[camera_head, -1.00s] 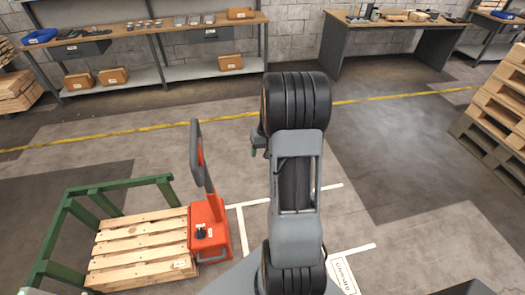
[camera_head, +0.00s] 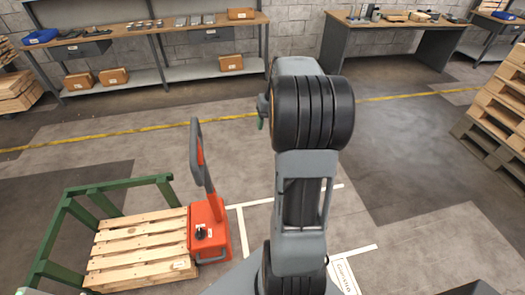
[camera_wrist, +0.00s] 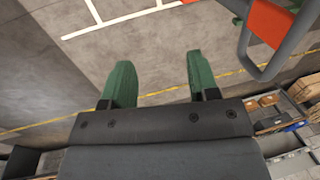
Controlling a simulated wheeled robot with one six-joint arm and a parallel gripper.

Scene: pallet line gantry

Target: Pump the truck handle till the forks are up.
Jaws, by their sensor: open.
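The orange pallet truck (camera_head: 208,230) stands at the lower left, its base against a wooden pallet (camera_head: 142,245). Its grey handle (camera_head: 196,160) stands nearly upright with a loop at the top. The forks are hidden by the pallet, so I cannot tell their height. In the wrist view, part of the orange and grey handle (camera_wrist: 268,25) shows at the upper right. My gripper (camera_wrist: 160,80) is open and empty, with two green fingers apart, and the handle is off to their right. In the head view my gripper is mostly hidden behind my arm; a green fingertip (camera_head: 261,123) shows.
A green frame (camera_head: 60,225) borders the pallet on its left and back. Workbenches (camera_head: 150,28) with boxes line the back wall. Stacked pallets (camera_head: 495,110) stand at the right. The floor between the truck and the benches is clear.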

